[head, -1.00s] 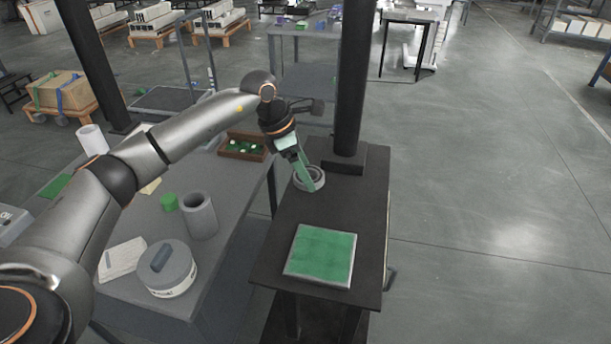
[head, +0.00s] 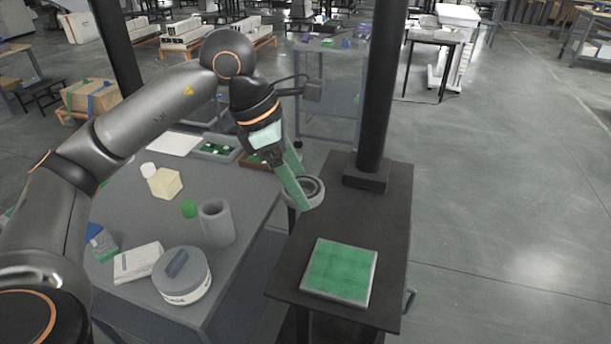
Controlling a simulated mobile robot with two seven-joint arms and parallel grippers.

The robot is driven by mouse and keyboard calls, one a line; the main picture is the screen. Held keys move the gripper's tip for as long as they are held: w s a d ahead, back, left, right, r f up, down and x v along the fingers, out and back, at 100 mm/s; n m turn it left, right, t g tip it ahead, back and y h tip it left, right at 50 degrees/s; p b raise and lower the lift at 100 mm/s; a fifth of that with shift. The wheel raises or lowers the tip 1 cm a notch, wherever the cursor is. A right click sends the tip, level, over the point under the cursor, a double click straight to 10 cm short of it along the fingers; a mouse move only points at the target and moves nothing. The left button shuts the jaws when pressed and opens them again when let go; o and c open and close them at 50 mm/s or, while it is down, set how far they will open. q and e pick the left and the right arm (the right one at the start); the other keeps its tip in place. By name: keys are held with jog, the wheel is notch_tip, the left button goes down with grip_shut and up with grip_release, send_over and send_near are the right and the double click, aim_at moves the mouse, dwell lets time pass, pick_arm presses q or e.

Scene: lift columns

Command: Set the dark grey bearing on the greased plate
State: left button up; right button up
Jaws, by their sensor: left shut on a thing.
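The dark grey bearing (head: 320,191), a thick ring, is held in my left gripper (head: 300,196). The gripper's green fingers are shut on it, with one finger hiding part of the ring. The bearing shows over the left edge of the dark table and appears raised above it. The greased plate (head: 340,271), a square with a green top and a pale metal rim, lies flat on the dark table's front part. The bearing is apart from the plate, behind it and to its left. My right gripper is not in view.
A dark column (head: 376,100) rises from the back of the dark table (head: 385,215). The grey table (head: 140,205) on the left holds a hollow grey cylinder (head: 217,224), a round lidded container (head: 182,275) and a yellow block (head: 165,183). The dark table is clear around the plate.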

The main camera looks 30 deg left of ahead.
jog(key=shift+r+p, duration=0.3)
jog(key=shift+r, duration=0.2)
